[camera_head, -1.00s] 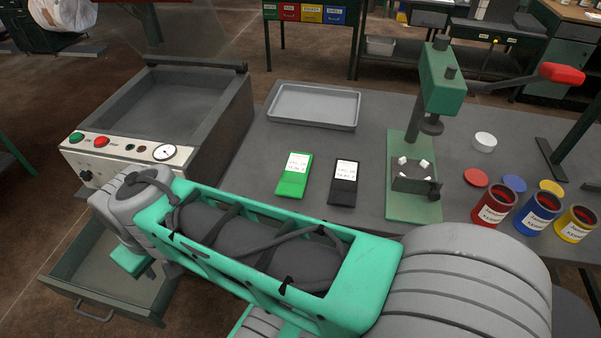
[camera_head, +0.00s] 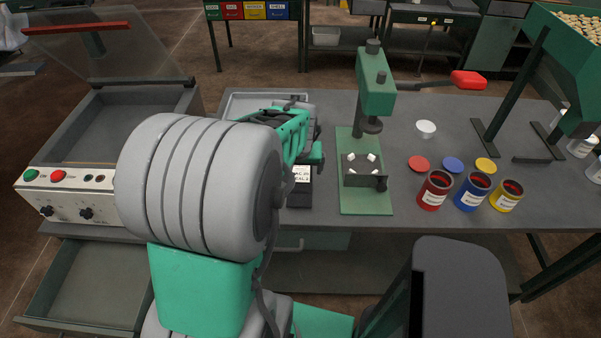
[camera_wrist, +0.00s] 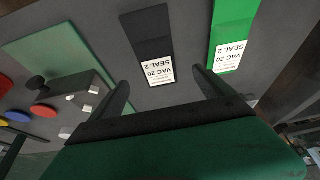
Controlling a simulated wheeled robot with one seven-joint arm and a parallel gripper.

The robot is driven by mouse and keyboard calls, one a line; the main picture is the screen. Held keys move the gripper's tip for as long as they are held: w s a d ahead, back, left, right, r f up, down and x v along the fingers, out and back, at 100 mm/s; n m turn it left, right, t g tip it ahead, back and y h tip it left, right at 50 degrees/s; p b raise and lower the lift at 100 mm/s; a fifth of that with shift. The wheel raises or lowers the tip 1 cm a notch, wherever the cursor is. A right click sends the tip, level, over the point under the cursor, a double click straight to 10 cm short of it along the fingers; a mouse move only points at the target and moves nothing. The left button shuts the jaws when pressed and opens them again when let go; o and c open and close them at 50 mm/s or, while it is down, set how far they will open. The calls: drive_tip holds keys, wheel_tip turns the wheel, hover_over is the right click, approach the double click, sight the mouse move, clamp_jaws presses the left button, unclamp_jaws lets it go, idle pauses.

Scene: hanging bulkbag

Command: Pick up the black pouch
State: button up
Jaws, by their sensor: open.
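The black pouch (camera_wrist: 149,38) lies flat on the table in the wrist view, with a white label reading "VAC 20 SEAL 2". The right finger is close to the green pouch's label. I cannot tell the height above the table.
A green press (camera_head: 364,165) with small white pieces stands right of the black pouch. Red, blue and yellow cans (camera_head: 472,191) and lids lie farther right. A grey tray (camera_head: 236,104) is behind my arm. The vacuum sealer (camera_head: 72,193) is at left.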

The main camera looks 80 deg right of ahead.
sight(300, 176)
drive_tip(key=p+x, duration=0.1)
drive_tip(key=x, duration=0.7)
drive_tip(key=shift+s+d+r+p, duration=0.1)
drive_tip(key=shift+s+d+p, duration=0.1)
drive_tip(key=shift+p, duration=0.15)
drive_tip(key=c, duration=1.6)
